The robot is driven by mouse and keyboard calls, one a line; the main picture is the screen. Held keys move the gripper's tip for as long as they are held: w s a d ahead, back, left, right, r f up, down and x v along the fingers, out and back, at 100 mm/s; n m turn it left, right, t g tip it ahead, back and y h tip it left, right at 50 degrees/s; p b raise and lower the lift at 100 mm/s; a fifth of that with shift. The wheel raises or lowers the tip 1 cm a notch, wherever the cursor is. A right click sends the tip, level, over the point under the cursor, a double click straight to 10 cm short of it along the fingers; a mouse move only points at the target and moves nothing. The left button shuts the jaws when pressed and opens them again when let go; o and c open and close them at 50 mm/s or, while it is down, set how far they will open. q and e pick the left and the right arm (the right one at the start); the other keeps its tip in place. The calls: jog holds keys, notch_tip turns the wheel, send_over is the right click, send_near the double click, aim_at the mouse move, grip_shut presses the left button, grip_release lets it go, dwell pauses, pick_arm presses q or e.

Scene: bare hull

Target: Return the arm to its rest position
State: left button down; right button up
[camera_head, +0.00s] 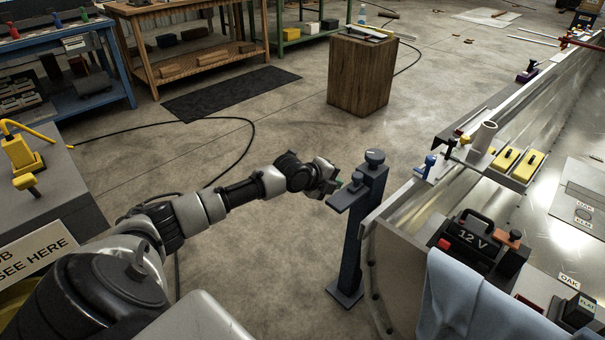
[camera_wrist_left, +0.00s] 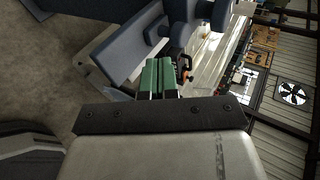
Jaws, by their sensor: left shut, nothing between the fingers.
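My left arm (camera_head: 205,208) reaches in from the lower left of the head view, stretched out over the floor. My left gripper (camera_head: 336,185) is at its end, close beside the dark blue post stand (camera_head: 354,240). Part of the fingers is hidden by the stand's small shelf, and I cannot tell if they touch it. In the left wrist view the green fingers (camera_wrist_left: 161,78) are together with nothing between them, and blue-grey metal parts (camera_wrist_left: 130,45) lie just beyond. My right gripper is not in view.
The metal hull (camera_head: 405,235) runs along the right, with a black 12 V battery (camera_head: 471,239) and a blue cloth (camera_head: 480,302). A grey box with a sign (camera_head: 38,250) stands at left. A wooden block (camera_head: 360,75) stands behind. Open floor with a black cable lies between.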

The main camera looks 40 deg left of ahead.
pick_arm(q)
jog(key=v, duration=0.8)
jog(key=shift+s+r+p, duration=0.25)
jog(key=shift+s+p, duration=0.05)
jog(key=shift+p, duration=0.05)
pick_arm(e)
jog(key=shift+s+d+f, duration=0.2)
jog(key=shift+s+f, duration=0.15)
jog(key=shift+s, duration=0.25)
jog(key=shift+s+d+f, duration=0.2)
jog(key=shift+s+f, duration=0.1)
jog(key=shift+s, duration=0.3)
pick_arm(q)
jog(key=shift+a, duration=0.1)
